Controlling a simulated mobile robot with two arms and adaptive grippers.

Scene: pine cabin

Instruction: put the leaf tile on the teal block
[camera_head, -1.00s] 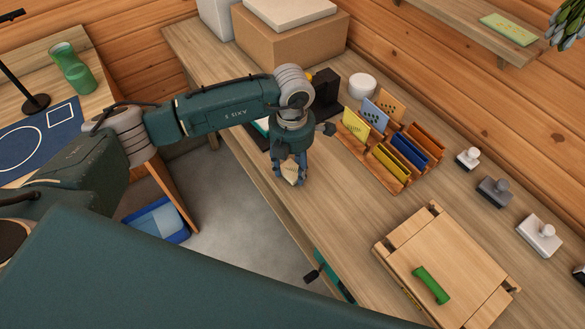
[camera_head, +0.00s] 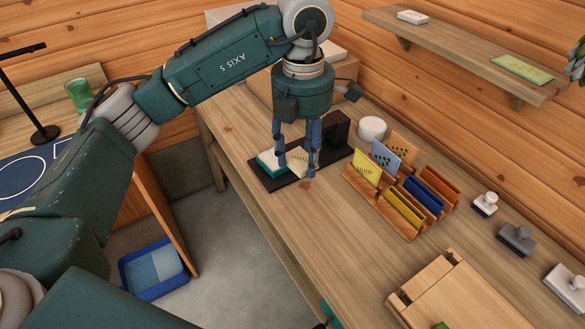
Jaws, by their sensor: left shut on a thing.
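My left gripper (camera_head: 297,171) points down over the far part of the workbench. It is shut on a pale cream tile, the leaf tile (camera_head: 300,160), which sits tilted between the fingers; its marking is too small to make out. My right gripper is not in view.
A wooden rack (camera_head: 380,207) right of the gripper holds yellow, blue and orange tiles. A black upright (camera_head: 335,135) and a white round pot (camera_head: 372,129) stand behind. Stamps and a wooden box (camera_head: 465,295) lie to the right. The bench's front middle is clear.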

